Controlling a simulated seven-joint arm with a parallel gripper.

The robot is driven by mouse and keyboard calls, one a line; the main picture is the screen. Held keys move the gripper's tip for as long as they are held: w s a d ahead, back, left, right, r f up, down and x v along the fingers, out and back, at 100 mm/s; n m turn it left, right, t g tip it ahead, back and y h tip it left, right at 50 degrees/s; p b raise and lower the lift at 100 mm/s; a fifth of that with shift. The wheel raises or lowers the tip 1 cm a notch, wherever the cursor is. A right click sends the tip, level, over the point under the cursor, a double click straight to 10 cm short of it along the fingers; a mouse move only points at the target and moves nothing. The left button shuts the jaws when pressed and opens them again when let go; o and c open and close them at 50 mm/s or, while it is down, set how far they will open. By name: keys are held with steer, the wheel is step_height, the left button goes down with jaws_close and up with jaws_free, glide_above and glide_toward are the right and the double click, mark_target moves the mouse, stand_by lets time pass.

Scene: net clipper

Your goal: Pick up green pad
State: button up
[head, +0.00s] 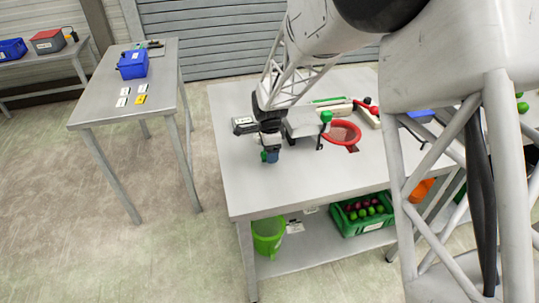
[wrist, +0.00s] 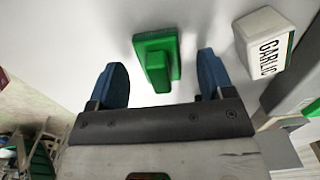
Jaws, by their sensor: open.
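The green pad (wrist: 156,57), a small green block with a stepped shape, lies on the pale tabletop in the wrist view. In the head view only a sliver of green (head: 263,156) shows beside my gripper (head: 270,157), which hides most of it. My gripper's blue fingers (wrist: 161,62) are open in the wrist view, spread to the left and right of the pad. Gaps show on both sides, and the pad appears untouched. The gripper points down over the front left part of the table.
A white block labelled GARLIC (wrist: 262,42) stands close to the right finger. On the table (head: 245,185) are a grey clipper machine (head: 303,123) with a green knob and a red ring-shaped funnel (head: 343,131). The table's front left is clear. A side table (head: 95,105) stands apart.

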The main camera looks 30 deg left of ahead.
steer(key=shift+f, duration=0.35)
stand_by(0.3)
steer(key=c, duration=1)
steer(key=shift+r, duration=0.15)
steer(key=shift+r, duration=0.5)
step_height(320, 180, up, 2)
steer(key=shift+r, duration=0.1)
steer(key=s+d, duration=0.3)
steer(key=s+d+r, duration=0.1)
steer(key=s+d, duration=0.7)
steer(key=shift+s+r, duration=0.25)
